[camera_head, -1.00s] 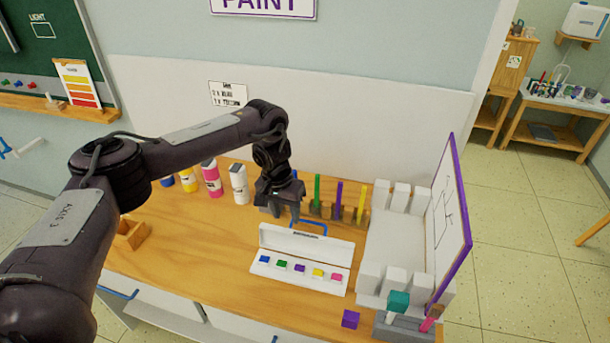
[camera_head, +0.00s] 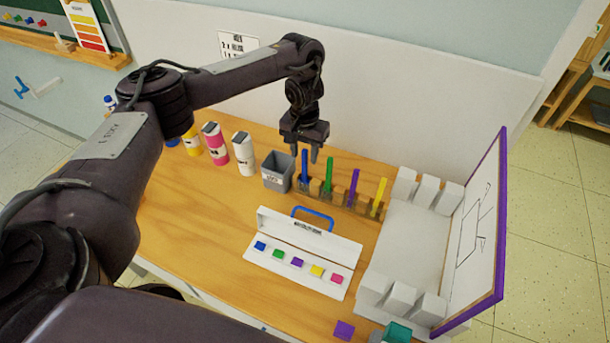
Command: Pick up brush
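Several upright brushes stand in a row in a wooden holder (camera_head: 340,200) near the back of the table: a blue brush (camera_head: 304,168), a green brush (camera_head: 328,175), a purple brush (camera_head: 353,187) and a yellow brush (camera_head: 379,196). My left gripper (camera_head: 304,154) points down at the blue brush's top, its two fingers apart. The blue brush's upper end appears between or just beyond the fingertips; I cannot tell the exact depth. Nothing is held. My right gripper is not in view.
A grey bin (camera_head: 279,172) stands just left of the brushes, with paint bottles (camera_head: 215,146) further left. An open paint box (camera_head: 297,262) lies in front. A white rack (camera_head: 405,250) and purple-framed board (camera_head: 478,235) stand at right. The table's left front is clear.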

